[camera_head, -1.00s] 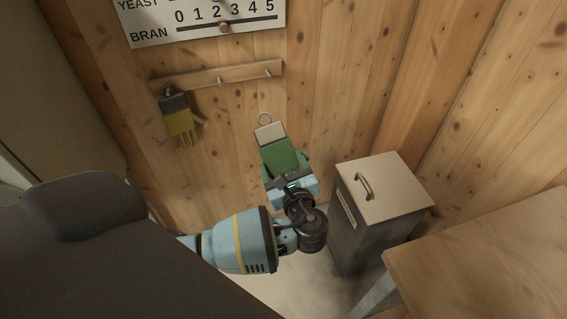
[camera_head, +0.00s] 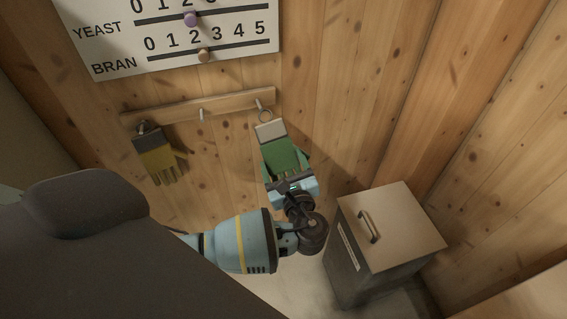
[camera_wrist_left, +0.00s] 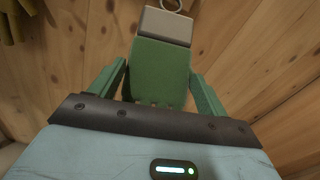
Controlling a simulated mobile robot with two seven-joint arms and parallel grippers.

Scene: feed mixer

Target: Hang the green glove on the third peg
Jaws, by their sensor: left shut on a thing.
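The green glove (camera_head: 284,156) has a pale cuff (camera_head: 270,131) with a metal ring (camera_head: 265,115) at its top. My left gripper (camera_head: 288,178) is shut on the glove's lower end and holds it cuff up. The glove also shows in the left wrist view (camera_wrist_left: 162,70), with the ring (camera_wrist_left: 172,5) at the top edge. The peg rail (camera_head: 230,104) has three pegs. The third peg (camera_head: 259,103) is at the right end, and the ring appears just below or overlapping its tip. I cannot tell whether the ring is around it. My right gripper is not in view.
A yellow-grey glove (camera_head: 158,158) hangs on the first peg at left. The middle peg (camera_head: 201,114) is bare. A board with number scales (camera_head: 170,35) is above the rail. A grey bin with a handled lid (camera_head: 390,230) stands at lower right.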

